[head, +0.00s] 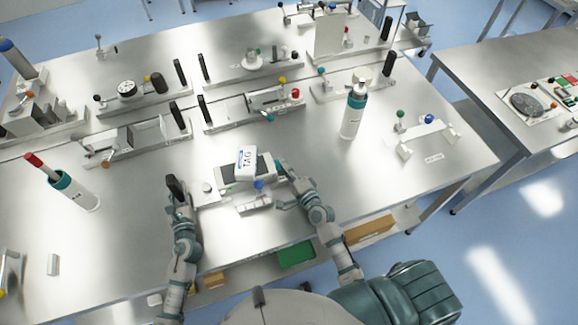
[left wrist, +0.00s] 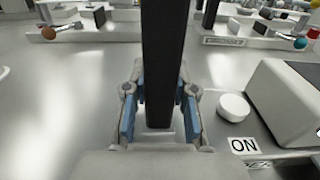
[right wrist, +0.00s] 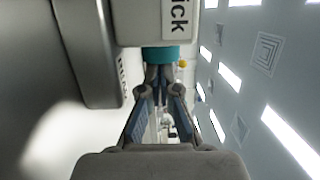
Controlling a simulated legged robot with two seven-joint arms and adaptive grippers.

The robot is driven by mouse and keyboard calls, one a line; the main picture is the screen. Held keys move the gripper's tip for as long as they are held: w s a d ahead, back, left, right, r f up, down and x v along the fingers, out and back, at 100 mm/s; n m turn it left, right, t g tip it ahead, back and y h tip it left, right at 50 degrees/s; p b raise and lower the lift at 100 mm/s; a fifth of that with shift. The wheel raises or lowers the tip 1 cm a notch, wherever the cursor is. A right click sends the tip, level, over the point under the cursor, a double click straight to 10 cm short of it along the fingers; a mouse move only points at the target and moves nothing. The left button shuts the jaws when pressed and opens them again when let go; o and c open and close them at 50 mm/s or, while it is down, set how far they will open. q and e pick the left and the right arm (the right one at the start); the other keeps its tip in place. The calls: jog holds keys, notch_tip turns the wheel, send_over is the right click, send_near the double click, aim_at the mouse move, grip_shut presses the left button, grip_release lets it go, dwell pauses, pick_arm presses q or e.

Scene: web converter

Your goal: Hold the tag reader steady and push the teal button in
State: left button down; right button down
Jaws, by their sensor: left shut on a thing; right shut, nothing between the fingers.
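The tag reader (head: 226,175) is a pale box with a dark top, in front of me on the bench; a white block marked TAG (head: 246,157) sits on it. My left gripper (head: 175,197) is shut on an upright black handle (left wrist: 162,60) left of the reader. My right gripper (head: 281,168) is at the reader's right side, shut and empty. In the right wrist view, its fingertips (right wrist: 161,72) meet or nearly meet the teal button (right wrist: 160,54), under a panel with a partly cut-off label. I cannot tell whether the button is pressed in.
A round white knob (left wrist: 233,107) and an ON label (left wrist: 242,143) lie beside the black handle. A pump bottle (head: 352,115) and a teal-collared bottle (head: 75,190) stand either side.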

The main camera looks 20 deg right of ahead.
pick_arm(q)
jog(key=shift+s+d+f, duration=0.2)
jog(key=shift+f, duration=0.35)
pick_arm(e)
jog(key=shift+a+f, duration=0.1)
jog(key=shift+a, duration=0.05)
pick_arm(q)
jog(key=shift+a, duration=0.2)
pick_arm(e)
jog(key=d, duration=0.2)
jog(key=s+d, duration=0.1)
jog(key=d, duration=0.1)
jog(key=shift+s+d+f, duration=0.1)
jog(key=shift+s+d, duration=0.05)
jog(key=shift+d, duration=0.05)
pick_arm(q)
jog(key=shift+d, duration=0.1)
pick_arm(e)
jog(key=v, duration=0.9)
jog(key=shift+d, duration=0.1)
pick_arm(q)
jog(key=shift+w+r+p, duration=0.1)
jog(key=shift+r+p, duration=0.15)
jog(key=shift+p, duration=0.2)
pick_arm(e)
jog(key=shift+r, duration=0.6)
